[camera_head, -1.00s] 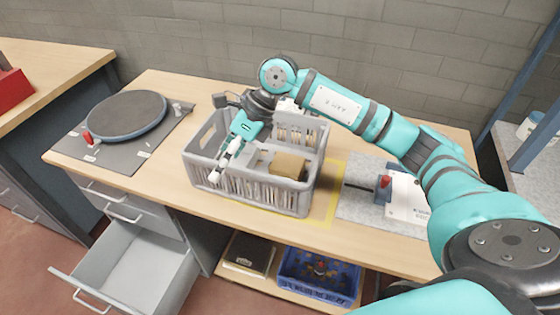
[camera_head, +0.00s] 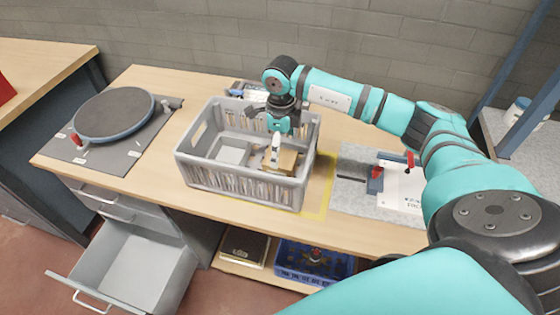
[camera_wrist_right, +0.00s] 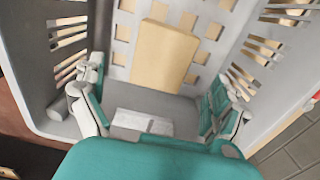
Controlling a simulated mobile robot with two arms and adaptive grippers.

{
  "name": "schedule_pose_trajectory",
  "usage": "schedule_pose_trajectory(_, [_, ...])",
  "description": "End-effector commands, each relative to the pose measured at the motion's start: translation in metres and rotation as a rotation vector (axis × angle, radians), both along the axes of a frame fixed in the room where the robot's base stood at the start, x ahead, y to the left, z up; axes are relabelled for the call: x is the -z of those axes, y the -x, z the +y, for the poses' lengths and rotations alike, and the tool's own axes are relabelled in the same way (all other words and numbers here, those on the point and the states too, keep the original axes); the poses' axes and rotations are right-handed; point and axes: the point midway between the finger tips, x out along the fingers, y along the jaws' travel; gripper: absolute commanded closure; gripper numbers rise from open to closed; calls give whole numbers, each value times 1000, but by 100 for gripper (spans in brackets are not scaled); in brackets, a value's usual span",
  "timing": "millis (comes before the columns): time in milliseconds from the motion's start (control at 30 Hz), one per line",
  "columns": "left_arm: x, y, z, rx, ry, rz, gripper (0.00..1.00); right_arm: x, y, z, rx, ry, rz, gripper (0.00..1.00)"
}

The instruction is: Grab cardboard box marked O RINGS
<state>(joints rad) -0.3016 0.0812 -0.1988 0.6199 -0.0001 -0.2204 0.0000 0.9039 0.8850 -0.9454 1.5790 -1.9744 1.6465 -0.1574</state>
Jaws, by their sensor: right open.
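A tan cardboard box (camera_head: 287,163) lies in the right part of a grey slatted crate (camera_head: 243,188) on the workbench. I cannot read any marking on it. In the right wrist view, a tan box (camera_wrist_right: 163,57) shows beyond the fingers, near the slotted crate wall. My right gripper (camera_head: 275,153) points down into the crate, over the left edge of the cardboard box. In the wrist view its fingers (camera_wrist_right: 155,85) are spread wide, with nothing held between them. My left gripper is not in view.
A pale flat item (camera_head: 233,154) lies in the crate's left part; a white item (camera_wrist_right: 143,122) shows between the fingers in the wrist view. A round turntable (camera_head: 115,113) stands left. A drawer (camera_head: 135,268) is open below. A grey mat with a red-handled fixture (camera_head: 376,180) lies right.

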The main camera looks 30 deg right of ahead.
Motion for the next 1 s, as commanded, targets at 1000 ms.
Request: schedule_pose_trajectory(1000, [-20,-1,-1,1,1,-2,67,59,-3,0,-1,-1,-1,30])
